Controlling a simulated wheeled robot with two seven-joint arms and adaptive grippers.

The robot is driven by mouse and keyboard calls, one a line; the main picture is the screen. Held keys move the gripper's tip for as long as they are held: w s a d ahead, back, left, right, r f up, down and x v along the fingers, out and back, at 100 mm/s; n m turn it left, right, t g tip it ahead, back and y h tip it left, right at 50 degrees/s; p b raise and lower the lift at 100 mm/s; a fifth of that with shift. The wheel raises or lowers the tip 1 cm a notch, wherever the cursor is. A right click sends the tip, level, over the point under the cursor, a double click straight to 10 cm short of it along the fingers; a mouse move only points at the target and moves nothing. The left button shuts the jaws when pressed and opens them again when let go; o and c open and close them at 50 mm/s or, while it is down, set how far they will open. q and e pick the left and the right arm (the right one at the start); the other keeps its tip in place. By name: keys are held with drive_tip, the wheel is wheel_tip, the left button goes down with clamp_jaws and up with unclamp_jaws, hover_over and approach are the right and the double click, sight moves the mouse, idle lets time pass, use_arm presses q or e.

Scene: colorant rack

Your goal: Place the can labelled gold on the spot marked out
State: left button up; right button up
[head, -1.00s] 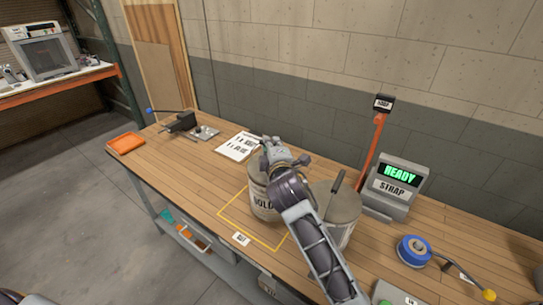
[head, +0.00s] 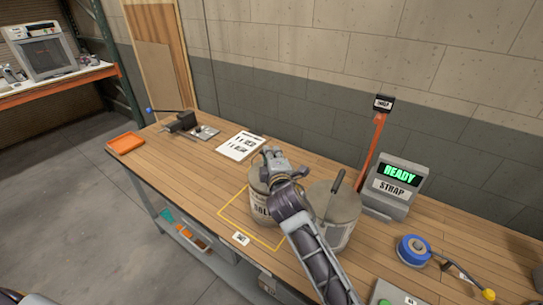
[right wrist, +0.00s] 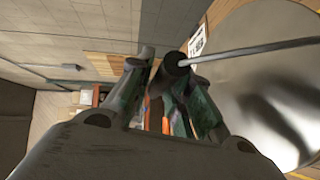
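The gold can (head: 261,209), grey with a dark label, is at the back right part of the yellow outlined spot (head: 233,222) on the bench. My right gripper (head: 270,160) is over its top and hides part of the lid; my forearm covers its right side. In the right wrist view, my fingers (right wrist: 160,75) are close together at the black end of a thin handle (right wrist: 245,50), beside a large round can top (right wrist: 270,90). The grip looks shut on that handle. Whether the can's base touches the bench is hard to tell. My left gripper is out of view.
A second grey can (head: 343,212) with an upright dark stick stands close to the right, partly behind my arm. A READY/STRAP device (head: 393,187), blue tape roll (head: 413,250) and printed sheet (head: 240,146) are nearby.

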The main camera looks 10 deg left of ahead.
drive_tip(key=shift+o, duration=1.1)
drive_tip(key=shift+r, duration=0.15)
drive_tip(key=shift+s, duration=0.1)
drive_tip(key=b+v, duration=0.1)
drive_tip(key=v, duration=1)
drive_tip(key=shift+s+d, duration=0.2)
drive_tip(key=shift+s, duration=0.15)
